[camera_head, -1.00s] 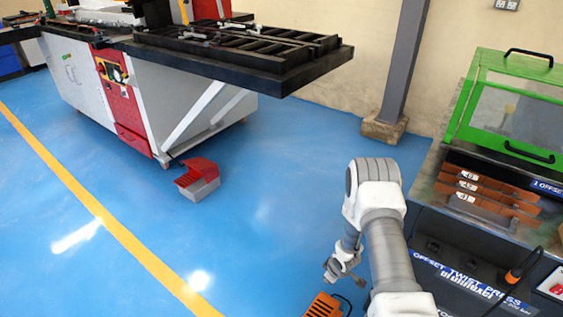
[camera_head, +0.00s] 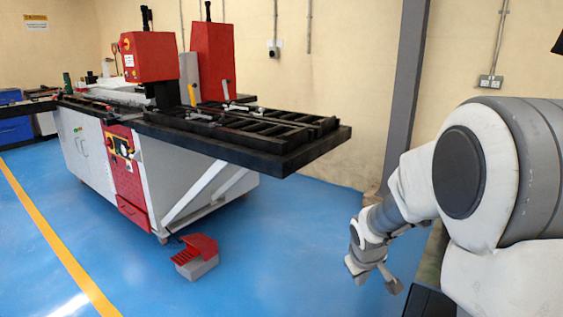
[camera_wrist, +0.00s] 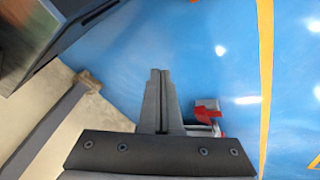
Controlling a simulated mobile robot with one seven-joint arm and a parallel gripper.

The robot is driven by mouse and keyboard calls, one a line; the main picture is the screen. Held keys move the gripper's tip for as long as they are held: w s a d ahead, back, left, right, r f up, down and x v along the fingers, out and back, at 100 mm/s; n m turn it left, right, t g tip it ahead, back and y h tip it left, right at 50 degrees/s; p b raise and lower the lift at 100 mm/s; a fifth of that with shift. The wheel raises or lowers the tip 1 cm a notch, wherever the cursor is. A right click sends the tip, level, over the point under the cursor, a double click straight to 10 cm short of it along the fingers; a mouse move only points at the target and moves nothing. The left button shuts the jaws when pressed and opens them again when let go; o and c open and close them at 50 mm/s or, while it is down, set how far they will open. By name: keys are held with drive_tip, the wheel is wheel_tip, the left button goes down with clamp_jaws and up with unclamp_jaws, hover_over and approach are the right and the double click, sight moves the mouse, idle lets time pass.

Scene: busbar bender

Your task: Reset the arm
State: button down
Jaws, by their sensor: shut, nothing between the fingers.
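My gripper (camera_head: 376,281) hangs at the end of my raised, folded arm at the right of the head view, over the blue floor and apart from everything around it. In the wrist view my gripper (camera_wrist: 160,72) shows its two grey fingers pressed together with nothing between them. It points down towards the open floor.
A busbar machine (camera_head: 170,150) with a black table (camera_head: 270,155) jutting right stands at the left and middle. A red foot pedal (camera_head: 198,252) lies on the floor before it; it also shows in the wrist view (camera_wrist: 207,110). A grey pillar (camera_head: 402,100) stands behind my arm.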

drive_tip(key=s+a+r+m+y, duration=0.1)
drive_tip(key=s+a+r, duration=0.1)
drive_tip(key=s+r, duration=0.45)
drive_tip(key=s+a+r+m, duration=0.15)
drive_tip(key=s+r, duration=0.25)
drive_tip(key=s, duration=0.6)
drive_tip(key=s+a+r+m+y, duration=0.1)
drive_tip(key=s+r+m, duration=0.1)
drive_tip(key=s+r, duration=0.5)
wheel_tip(320, 180, up, 17)
drive_tip(key=s+p, duration=0.2)
drive_tip(key=p, duration=1.7)
drive_tip(key=shift+a+t, duration=0.15)
drive_tip(key=shift+t, duration=0.25)
